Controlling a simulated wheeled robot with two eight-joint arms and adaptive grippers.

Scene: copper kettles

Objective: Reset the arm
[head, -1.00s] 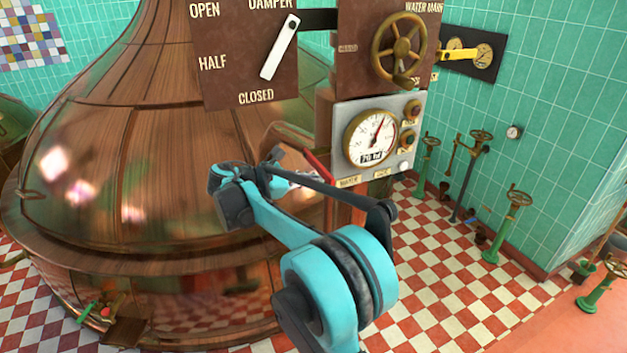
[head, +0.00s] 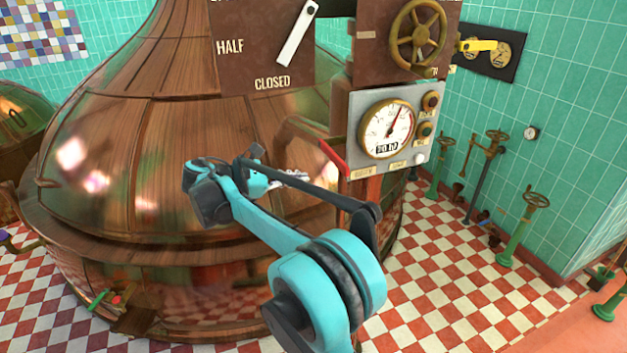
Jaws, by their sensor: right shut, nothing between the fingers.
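My right arm comes in from the bottom and bends at its blue and dark elbow. My right gripper (head: 288,178) is small in the picture, shut and empty, partly hidden behind my own arm link. It is in front of the copper kettle (head: 110,160), to the left of a red-edged handle (head: 332,159) and apart from it in the picture. My left gripper is not in view.
A grey gauge box (head: 390,130) stands right of the gripper. Above it are a brown plate with a brass wheel (head: 418,38) and a damper board with a white lever (head: 298,33). Green valve stands (head: 522,230) line the tiled wall. Chequered floor (head: 450,300) is open at right.

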